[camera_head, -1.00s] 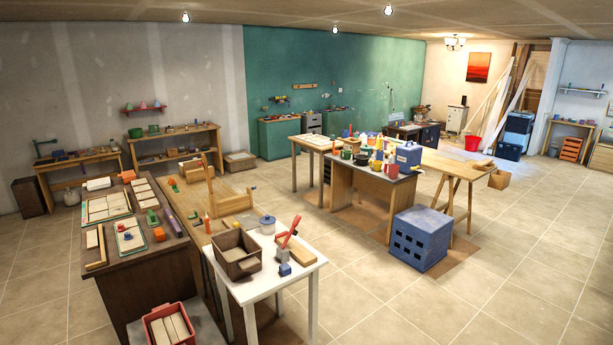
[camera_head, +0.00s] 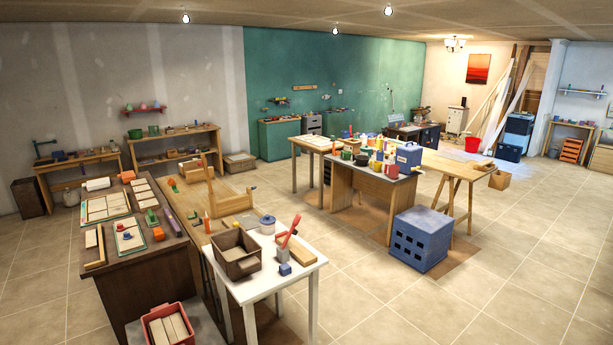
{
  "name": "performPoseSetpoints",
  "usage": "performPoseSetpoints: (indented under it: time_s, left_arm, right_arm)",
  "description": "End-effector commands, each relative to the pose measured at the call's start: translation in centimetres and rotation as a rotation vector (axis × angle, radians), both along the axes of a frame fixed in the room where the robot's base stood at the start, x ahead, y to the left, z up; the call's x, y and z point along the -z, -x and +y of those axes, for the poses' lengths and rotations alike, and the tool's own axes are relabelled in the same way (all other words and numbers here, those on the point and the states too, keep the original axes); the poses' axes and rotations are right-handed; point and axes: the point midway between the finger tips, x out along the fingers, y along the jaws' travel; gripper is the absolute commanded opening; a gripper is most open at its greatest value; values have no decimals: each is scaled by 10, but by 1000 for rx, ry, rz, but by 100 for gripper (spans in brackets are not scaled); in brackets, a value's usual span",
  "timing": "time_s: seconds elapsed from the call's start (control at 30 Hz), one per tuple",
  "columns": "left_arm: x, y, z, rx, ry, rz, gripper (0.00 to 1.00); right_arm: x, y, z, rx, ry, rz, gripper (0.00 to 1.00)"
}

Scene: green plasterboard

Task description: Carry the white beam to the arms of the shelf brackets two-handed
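Neither of my grippers is in view. No white beam can be picked out for certain. Long pale boards (camera_head: 491,112) lean against the wall in the far right corner, and I cannot tell whether one of them is the beam. A small red wall shelf (camera_head: 143,109) hangs on the grey wall at the left. Another wall shelf (camera_head: 582,90) hangs at the far right. Small fittings (camera_head: 279,100) are on the green wall (camera_head: 345,75), too small to tell whether they are bracket arms.
A dark workbench (camera_head: 150,262) and a white table (camera_head: 312,268) with a brown crate (camera_head: 236,262) stand in front at the left. A blue crate (camera_head: 420,240) stands on the floor by the central worktable (camera_head: 400,187). Tiled floor (camera_head: 500,285) is clear at the right.

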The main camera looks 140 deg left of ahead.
Motion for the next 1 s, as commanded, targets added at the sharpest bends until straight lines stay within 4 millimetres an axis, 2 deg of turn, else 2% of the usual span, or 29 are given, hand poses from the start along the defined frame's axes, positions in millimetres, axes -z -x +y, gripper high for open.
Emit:
performPoseSetpoints:
  time_s: [0.1, 0.13, 0.2, 0.43, 0.47, 0.53, 1.0]
  left_arm:
    - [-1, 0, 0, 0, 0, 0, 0]
    - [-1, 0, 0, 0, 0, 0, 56]
    - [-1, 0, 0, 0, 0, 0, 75]
    - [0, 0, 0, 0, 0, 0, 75]
    - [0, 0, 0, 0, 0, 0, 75]
    - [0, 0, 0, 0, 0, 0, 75]
    - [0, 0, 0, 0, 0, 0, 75]
  right_arm:
    - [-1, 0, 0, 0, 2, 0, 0]
    - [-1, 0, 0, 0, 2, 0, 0]
    - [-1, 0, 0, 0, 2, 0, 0]
    - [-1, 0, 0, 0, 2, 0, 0]
    - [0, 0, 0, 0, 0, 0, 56]
    - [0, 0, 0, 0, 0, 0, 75]
    - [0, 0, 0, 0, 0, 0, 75]
